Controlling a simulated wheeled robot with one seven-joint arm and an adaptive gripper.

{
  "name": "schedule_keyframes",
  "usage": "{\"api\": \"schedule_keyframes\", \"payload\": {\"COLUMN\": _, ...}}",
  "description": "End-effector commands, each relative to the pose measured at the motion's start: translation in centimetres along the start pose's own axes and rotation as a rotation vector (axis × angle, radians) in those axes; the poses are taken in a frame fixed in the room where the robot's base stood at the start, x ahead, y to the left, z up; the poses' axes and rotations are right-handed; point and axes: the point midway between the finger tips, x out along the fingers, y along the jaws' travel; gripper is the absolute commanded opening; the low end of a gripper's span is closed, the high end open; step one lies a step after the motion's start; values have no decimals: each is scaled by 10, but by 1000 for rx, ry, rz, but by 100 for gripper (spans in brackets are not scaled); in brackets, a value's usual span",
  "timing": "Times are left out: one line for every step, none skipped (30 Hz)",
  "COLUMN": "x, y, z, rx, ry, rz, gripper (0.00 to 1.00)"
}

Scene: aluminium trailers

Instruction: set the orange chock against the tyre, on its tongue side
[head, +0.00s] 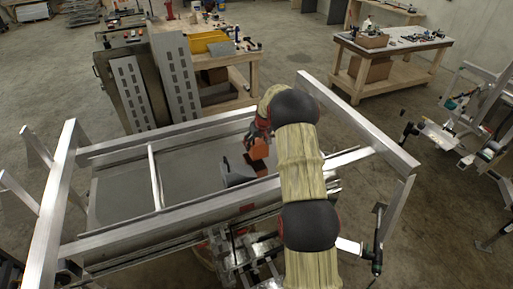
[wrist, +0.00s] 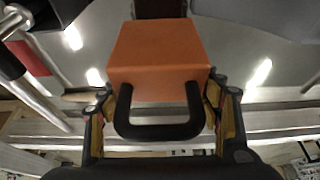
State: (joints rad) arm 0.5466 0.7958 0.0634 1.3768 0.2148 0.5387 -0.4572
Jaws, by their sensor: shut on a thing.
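The orange chock (head: 259,150) hangs over the trailer bed in the head view. In the wrist view it (wrist: 159,48) fills the upper middle, with its black loop handle (wrist: 160,132) toward me. My gripper (wrist: 161,112) is shut on the chock at its handle end, one finger on each side. I cannot make out the tyre clearly in either view. A dark brown patch (wrist: 158,8) shows just beyond the chock, and I cannot tell what it is.
The aluminium trailer frame (head: 55,195) surrounds the grey trailer bed (head: 118,190), with upright end frames and side rails. A grey wedge-shaped piece (head: 237,173) is close to the chock. Workbenches (head: 405,80) stand behind. Open concrete floor lies between them.

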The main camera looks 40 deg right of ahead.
Motion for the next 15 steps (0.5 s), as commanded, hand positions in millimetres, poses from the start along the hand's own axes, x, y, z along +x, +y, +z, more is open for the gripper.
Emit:
{"api": "schedule_keyframes", "payload": {"x": 0, "y": 1, "z": -3, "rx": 0, "ry": 4, "rz": 1, "gripper": 12}}
{"api": "schedule_keyframes", "payload": {"x": 1, "y": 1, "z": -3, "rx": 0, "ry": 4, "rz": 1, "gripper": 12}}
{"api": "schedule_keyframes", "payload": {"x": 2, "y": 2, "z": -3, "rx": 0, "ry": 4, "rz": 1, "gripper": 12}}
{"api": "schedule_keyframes", "payload": {"x": 4, "y": 2, "z": -3, "rx": 0, "ry": 3, "rz": 1, "gripper": 12}}
{"api": "schedule_keyframes", "payload": {"x": 5, "y": 2, "z": -3, "rx": 0, "ry": 3, "rz": 1, "gripper": 12}}
{"api": "schedule_keyframes", "payload": {"x": 8, "y": 3, "z": -4, "rx": 0, "ry": 3, "rz": 1, "gripper": 12}}
{"api": "schedule_keyframes", "payload": {"x": 10, "y": 3, "z": -5, "rx": 0, "ry": 3, "rz": 1, "gripper": 12}}
{"api": "schedule_keyframes", "payload": {"x": 14, "y": 3, "z": -3, "rx": 1, "ry": 1, "rz": 0, "gripper": 12}}
{"api": "schedule_keyframes", "payload": {"x": 19, "y": 3, "z": 0, "rx": 1, "ry": 0, "rz": 0, "gripper": 12}}
{"api": "schedule_keyframes", "payload": {"x": 22, "y": 3, "z": 1, "rx": 1, "ry": 0, "rz": 0, "gripper": 12}}
{"api": "schedule_keyframes", "payload": {"x": 26, "y": 3, "z": 3, "rx": 1, "ry": 0, "rz": 0, "gripper": 12}}
{"api": "schedule_keyframes", "payload": {"x": 31, "y": 3, "z": 4, "rx": 1, "ry": 1, "rz": 0, "gripper": 12}}
{"api": "schedule_keyframes", "payload": {"x": 33, "y": 3, "z": 5, "rx": 1, "ry": 2, "rz": 0, "gripper": 12}}
{"api": "schedule_keyframes", "payload": {"x": 35, "y": 3, "z": 6, "rx": 0, "ry": 3, "rz": 0, "gripper": 12}}
{"api": "schedule_keyframes", "payload": {"x": 36, "y": 3, "z": 6, "rx": 0, "ry": 4, "rz": 1, "gripper": 12}}
